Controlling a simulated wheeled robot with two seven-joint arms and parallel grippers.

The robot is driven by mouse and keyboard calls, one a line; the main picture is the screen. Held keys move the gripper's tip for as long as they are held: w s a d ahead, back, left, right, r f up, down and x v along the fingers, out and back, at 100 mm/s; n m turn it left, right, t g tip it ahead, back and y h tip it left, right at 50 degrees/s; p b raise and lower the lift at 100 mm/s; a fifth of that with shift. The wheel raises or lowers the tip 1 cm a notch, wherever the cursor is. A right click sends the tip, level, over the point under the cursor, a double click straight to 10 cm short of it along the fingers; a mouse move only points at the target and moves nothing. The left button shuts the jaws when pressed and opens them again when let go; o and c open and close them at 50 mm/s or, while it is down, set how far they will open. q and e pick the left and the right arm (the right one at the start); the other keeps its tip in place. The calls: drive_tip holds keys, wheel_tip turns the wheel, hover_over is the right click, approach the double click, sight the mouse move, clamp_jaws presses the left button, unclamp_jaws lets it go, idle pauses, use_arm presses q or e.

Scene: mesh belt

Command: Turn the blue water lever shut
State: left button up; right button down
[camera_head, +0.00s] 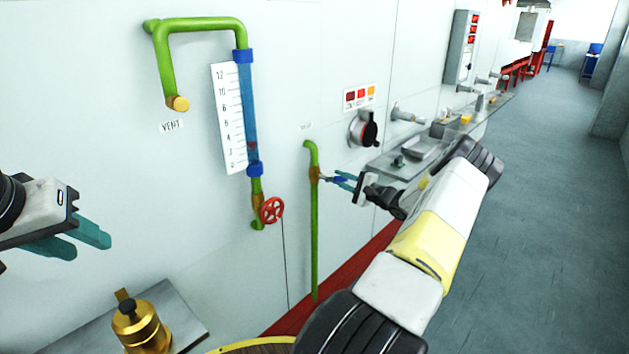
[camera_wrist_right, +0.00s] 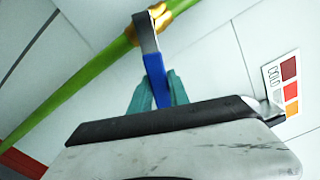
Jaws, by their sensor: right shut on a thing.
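The blue water lever (camera_wrist_right: 157,77) sits on a brass valve (camera_head: 314,173) in the thin green pipe (camera_head: 314,240). In the head view the lever (camera_head: 332,179) points out to the right from the valve. My right gripper (camera_head: 343,180) is at the lever, and in the right wrist view its teal fingers (camera_wrist_right: 157,92) are shut on the blue handle from both sides. The lever's metal shank runs from the handle to the valve. My left gripper (camera_head: 78,238) is at the left edge, away from the pipes; its two teal fingers show a gap and hold nothing.
A sight tube (camera_head: 250,115) with a scale (camera_head: 229,118) and a red handwheel (camera_head: 271,210) are left of the lever. A black-and-red knob (camera_head: 368,130) and a metal shelf (camera_head: 410,158) are to the right. A brass vessel (camera_head: 140,325) stands at the lower left.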

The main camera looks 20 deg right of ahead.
drive_tip(key=shift+d+r+n, duration=0.1)
drive_tip(key=shift+r+n, duration=0.5)
drive_tip(key=shift+n, duration=0.35)
drive_tip(key=shift+d+r+n, duration=0.1)
drive_tip(key=shift+r+n, duration=0.5)
drive_tip(key=shift+n, duration=0.35)
drive_tip(key=c, duration=1.2)
unclamp_jaws()
drive_tip(key=shift+c, duration=0.2)
drive_tip(key=shift+d, duration=0.1)
drive_tip(key=v, duration=0.7)
drive_tip(key=shift+s, duration=0.3)
drive_tip(key=shift+d, duration=0.1)
